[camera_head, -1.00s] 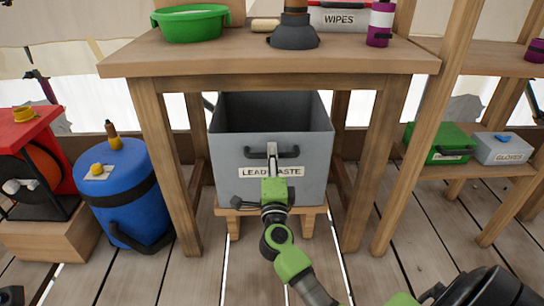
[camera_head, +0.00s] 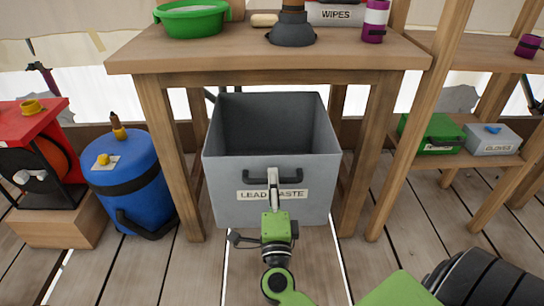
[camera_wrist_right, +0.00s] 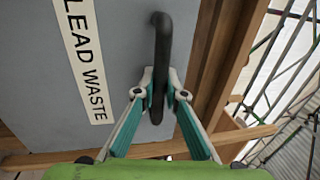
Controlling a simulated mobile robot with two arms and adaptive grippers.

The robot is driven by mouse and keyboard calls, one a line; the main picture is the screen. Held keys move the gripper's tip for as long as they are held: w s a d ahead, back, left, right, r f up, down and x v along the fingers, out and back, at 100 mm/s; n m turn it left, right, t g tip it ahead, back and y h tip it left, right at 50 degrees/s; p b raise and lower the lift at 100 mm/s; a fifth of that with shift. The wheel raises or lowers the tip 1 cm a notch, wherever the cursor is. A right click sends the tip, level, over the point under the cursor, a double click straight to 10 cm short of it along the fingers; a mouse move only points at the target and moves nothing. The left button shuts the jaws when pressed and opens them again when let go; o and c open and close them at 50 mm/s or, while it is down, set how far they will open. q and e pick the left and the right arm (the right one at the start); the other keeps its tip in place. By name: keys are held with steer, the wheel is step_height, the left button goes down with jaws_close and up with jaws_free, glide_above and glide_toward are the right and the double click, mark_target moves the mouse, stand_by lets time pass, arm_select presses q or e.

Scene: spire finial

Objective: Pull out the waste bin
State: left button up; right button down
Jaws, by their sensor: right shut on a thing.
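The waste bin (camera_head: 222,210) is a grey open-topped box labelled "LEAD WASTE". It sits low between the legs of the wooden table, its front standing forward under the table's front edge. A dark bar handle (camera_head: 290,178) is on its front. My right gripper (camera_head: 273,185) is at the handle, in front of the label. In the right wrist view, its two fingers (camera_wrist_right: 157,88) are shut on the handle, one on each side of the bar (camera_wrist_right: 161,40). The bin looks empty inside. My left gripper is not in view.
The wooden table (camera_head: 270,62) has its legs close on both sides of the bin. A blue drum (camera_head: 125,185) stands to the left. A shelf (camera_head: 480,158) with a green case (camera_head: 430,128) is at the right. Bare plank floor lies in front.

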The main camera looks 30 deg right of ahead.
steer(key=r+v, duration=0.1)
steer(key=v, duration=0.8)
steer(key=shift+s+a+r+p, duration=0.2)
steer(key=shift+r+p, duration=0.2)
steer(key=c, duration=2.4)
jaws_free()
steer(key=shift+o, duration=0.2)
steer(key=v, duration=1.2)
steer(key=shift+w, duration=0.1)
